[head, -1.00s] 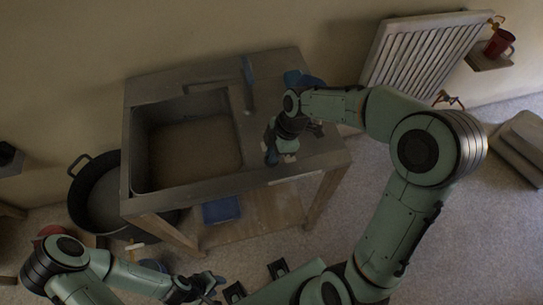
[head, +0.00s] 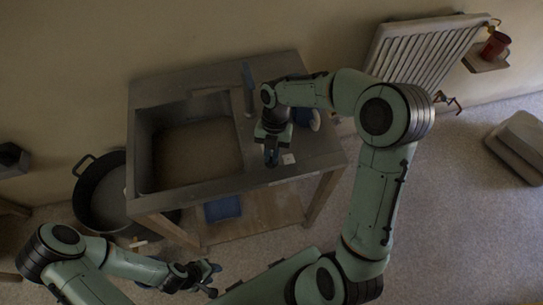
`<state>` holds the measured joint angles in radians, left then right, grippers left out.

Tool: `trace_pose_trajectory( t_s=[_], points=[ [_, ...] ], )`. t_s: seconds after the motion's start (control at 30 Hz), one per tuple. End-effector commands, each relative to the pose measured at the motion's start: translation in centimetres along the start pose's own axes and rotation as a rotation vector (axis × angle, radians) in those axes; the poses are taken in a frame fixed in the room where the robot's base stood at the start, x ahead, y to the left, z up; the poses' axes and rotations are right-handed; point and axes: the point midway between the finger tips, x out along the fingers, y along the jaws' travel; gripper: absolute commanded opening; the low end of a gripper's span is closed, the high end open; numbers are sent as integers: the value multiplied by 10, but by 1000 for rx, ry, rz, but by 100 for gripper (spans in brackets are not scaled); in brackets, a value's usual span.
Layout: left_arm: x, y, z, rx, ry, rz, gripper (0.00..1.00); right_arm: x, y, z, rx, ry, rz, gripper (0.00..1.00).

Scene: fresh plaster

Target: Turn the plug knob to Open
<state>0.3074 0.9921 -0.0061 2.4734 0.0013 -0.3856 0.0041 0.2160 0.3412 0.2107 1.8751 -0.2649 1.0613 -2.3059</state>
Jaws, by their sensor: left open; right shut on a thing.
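The sink unit (head: 235,172) has a wide basin (head: 195,150) at left and a flat deck at right. My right gripper (head: 271,158) points down at the deck, just right of the basin, and is shut on the plug knob. The knob is hidden beneath the gripper, so its angle cannot be read. A small pale label (head: 288,159) lies on the deck just right of the fingers. My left gripper (head: 212,279) is open and empty, low in front of the sink unit.
A blue and white object (head: 314,119) sits on the deck behind my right gripper. A black pot (head: 88,205) stands left, a blue box (head: 222,208) below, and a radiator (head: 415,55) with a red mug (head: 495,45) at right.

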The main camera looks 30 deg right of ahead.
Motion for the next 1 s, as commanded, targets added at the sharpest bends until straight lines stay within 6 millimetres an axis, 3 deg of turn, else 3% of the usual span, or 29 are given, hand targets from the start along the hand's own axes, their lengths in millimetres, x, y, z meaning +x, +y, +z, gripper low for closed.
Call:
trace_pose_trajectory(
  t_s=[0.03,0.17,0.43,0.63,0.8,0.83,0.87,1.0],
  points=[
    [-11,7,-9,4,12,4,43,0,0,-2,-94,17,-39,0],
    [-18,12,-15,7,20,7,43,2,0,-2,-252,16,-86,0],
    [-16,10,-13,6,17,6,43,5,0,-2,-278,14,-92,0],
    [-29,19,-26,12,33,11,43,3,1,-2,-460,17,-148,0],
    [-27,18,-24,11,31,11,43,6,0,-2,-473,16,-151,0],
    [-27,18,-24,11,31,11,43,6,0,-2,-473,15,-151,18],
    [-27,18,-24,11,31,11,43,6,0,-2,-473,14,-150,27],
    [-27,18,-24,11,30,11,43,6,0,-2,-470,17,-152,43]
  ],
)
